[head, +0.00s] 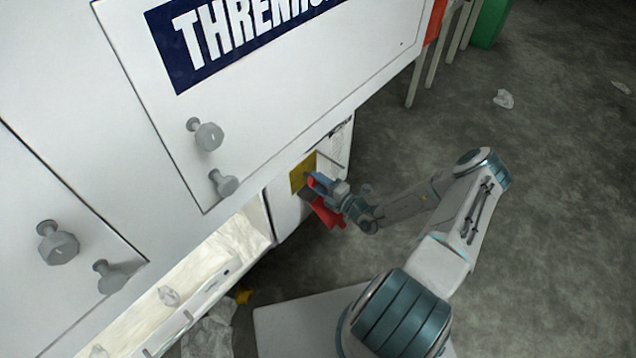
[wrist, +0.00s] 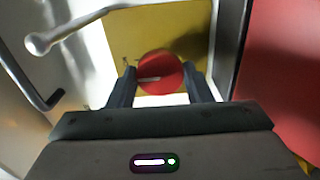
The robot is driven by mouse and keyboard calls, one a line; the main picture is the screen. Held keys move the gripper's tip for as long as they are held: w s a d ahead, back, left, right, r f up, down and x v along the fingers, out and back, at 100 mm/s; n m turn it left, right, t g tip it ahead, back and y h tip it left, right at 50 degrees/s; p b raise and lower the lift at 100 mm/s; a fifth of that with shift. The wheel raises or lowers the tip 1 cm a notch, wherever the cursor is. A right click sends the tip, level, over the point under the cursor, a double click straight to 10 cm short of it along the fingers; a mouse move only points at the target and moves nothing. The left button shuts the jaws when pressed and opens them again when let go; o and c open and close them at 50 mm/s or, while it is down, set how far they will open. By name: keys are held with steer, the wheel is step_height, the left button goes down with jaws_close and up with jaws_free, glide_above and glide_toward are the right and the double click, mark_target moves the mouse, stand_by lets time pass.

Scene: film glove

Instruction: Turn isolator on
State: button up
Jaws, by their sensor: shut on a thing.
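The isolator is a round red knob (wrist: 160,72) on a yellow plate (wrist: 185,30), seen in the wrist view. A pale slot or mark lies roughly level across the knob. My gripper (wrist: 161,88) has its two fingers on either side of the knob and is shut on it. In the head view the yellow plate (head: 302,172) sits on the end of the white machine, and my gripper (head: 316,184) reaches it from the right. The knob itself is mostly hidden by the gripper there.
A red panel (wrist: 285,75) stands close on the right in the wrist view. A metal handle (wrist: 65,30) sticks out on the left. The white machine (head: 300,75) fills the left of the head view. Open grey floor (head: 540,200) lies to the right.

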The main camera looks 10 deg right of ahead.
steer(key=o, duration=1)
steer(key=p+v, duration=0.2)
steer(key=v, duration=1.1)
steer(key=shift+s+d, duration=0.25)
steer(key=shift+s, duration=0.1)
